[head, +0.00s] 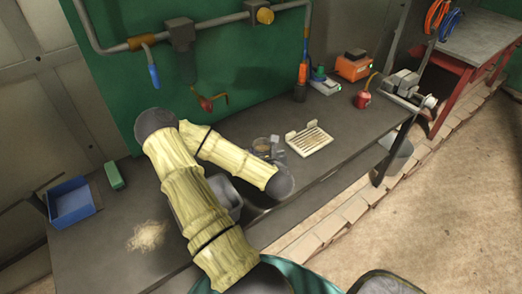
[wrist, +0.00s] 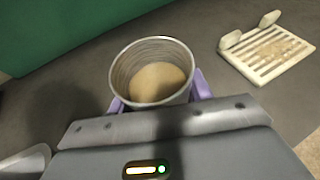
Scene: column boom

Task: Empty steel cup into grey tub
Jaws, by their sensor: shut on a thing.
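The steel cup (wrist: 152,52) is upright in the wrist view, with tan grainy stuff inside it. My gripper (wrist: 159,94) is shut on the cup, with a purple finger on each side of it. In the head view the cup (head: 261,146) shows small beyond my forearm. I cannot tell whether its base touches the bench. A grey tub (head: 232,197) is partly hidden behind my arm in the head view, nearer than the cup. A pale grey rim at the lower left of the wrist view (wrist: 24,164) may be the tub.
A cream slotted rack (head: 308,140) lies right of the cup on the dark bench (head: 110,262). A tan heap (head: 147,235) and a blue bin (head: 72,203) are at the left. A red can (head: 362,99) and a vise (head: 405,86) stand farther right.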

